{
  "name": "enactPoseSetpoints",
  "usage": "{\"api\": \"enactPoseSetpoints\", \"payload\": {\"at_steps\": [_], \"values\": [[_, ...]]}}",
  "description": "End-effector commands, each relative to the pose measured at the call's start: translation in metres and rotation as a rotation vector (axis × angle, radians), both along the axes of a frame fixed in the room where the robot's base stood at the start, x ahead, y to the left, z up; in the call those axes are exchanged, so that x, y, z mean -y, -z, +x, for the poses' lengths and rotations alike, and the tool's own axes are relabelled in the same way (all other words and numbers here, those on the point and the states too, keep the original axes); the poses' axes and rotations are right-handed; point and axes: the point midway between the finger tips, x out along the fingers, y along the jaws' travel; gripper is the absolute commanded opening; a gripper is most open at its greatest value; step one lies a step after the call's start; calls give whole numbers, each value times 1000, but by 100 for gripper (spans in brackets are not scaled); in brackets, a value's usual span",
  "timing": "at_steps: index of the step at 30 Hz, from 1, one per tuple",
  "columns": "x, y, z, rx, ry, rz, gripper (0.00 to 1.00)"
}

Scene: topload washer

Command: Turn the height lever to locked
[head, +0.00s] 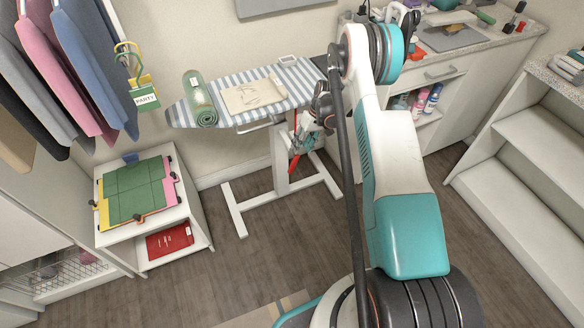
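The ironing board (220,112) has a blue-and-white striped cover and stands on a white column with a wide H-shaped foot. A narrow red part (293,163) shows on the column below the board and looks like the height lever; its exact setting is too small to tell. A pale bar (262,125) runs under the board's front edge. My gripper (303,137) is at the board's right part, close to the column and just above the red part. My wrist hides some of that area. I cannot tell whether the fingers touch the lever or are open.
A white side table (146,232) with a green board stands at left, below hanging clothes (62,65). A counter (470,48) and shelves (535,150) stand at right. Floor in front is clear.

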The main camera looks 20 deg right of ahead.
Motion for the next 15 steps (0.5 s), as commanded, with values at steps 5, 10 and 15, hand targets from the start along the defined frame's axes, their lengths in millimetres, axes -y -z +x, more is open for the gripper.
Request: {"api": "enactPoseSetpoints", "payload": {"at_steps": [5, 10, 15], "values": [[-10, 29, 0, 0, -1, 0, 38], [-22, 61, 0, 1, -2, -1, 38], [-32, 91, 0, 0, -1, -1, 38]]}}
